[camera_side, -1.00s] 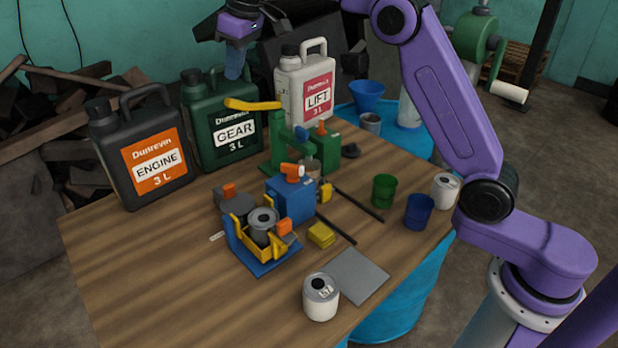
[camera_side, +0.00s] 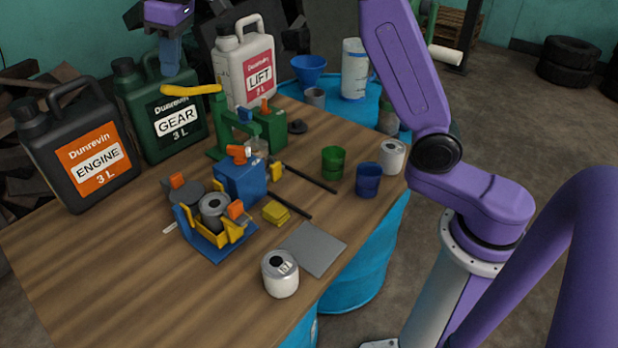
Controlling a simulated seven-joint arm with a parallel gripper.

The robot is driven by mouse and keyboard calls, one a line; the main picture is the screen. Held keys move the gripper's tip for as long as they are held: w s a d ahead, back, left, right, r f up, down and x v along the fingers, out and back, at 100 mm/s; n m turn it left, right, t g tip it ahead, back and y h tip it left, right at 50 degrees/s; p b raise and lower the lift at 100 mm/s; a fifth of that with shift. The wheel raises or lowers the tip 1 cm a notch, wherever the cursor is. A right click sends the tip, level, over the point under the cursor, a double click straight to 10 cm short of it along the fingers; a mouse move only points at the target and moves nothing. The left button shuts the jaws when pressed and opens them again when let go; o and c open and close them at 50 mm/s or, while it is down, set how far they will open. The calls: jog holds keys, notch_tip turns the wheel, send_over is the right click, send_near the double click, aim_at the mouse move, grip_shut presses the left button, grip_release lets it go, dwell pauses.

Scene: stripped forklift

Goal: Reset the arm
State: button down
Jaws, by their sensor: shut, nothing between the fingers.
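My gripper (camera_side: 170,68) is at the top left of the side view, pointing down in front of the green GEAR jug (camera_side: 158,118). Its blue-grey fingers are together with nothing between them. It is above the table, near the yellow lever (camera_side: 192,90) of the green press-like device (camera_side: 226,128); whether it touches the lever cannot be told. Part of my arm above the gripper is cut off by the frame's top edge.
The black ENGINE jug (camera_side: 75,150) and white LIFT jug (camera_side: 245,70) flank the GEAR jug. The blue-yellow device (camera_side: 215,225), green cup (camera_side: 333,163), blue cup (camera_side: 368,180) and white cans (camera_side: 280,275) stand on the wooden table (camera_side: 110,270). The front left is clear.

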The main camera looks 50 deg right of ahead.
jog(key=s+f+n, duration=0.1)
jog(key=s+f, duration=0.2)
jog(key=s, duration=0.8)
jog(key=s+d+f+n, duration=0.1)
jog(key=s+d+f, duration=0.3)
jog(key=s, duration=0.5)
jog(key=s+d+f+n+g+h, duration=0.1)
jog(key=s+d+f, duration=0.3)
jog(key=s, duration=0.6)
jog(key=s+d+f+n+g, duration=0.1)
jog(key=s+d+f, duration=0.3)
jog(key=s, duration=0.5)
jog(key=shift+s+d+n, duration=0.15)
jog(key=shift+d+n, duration=0.55)
jog(key=shift+d, duration=0.3)
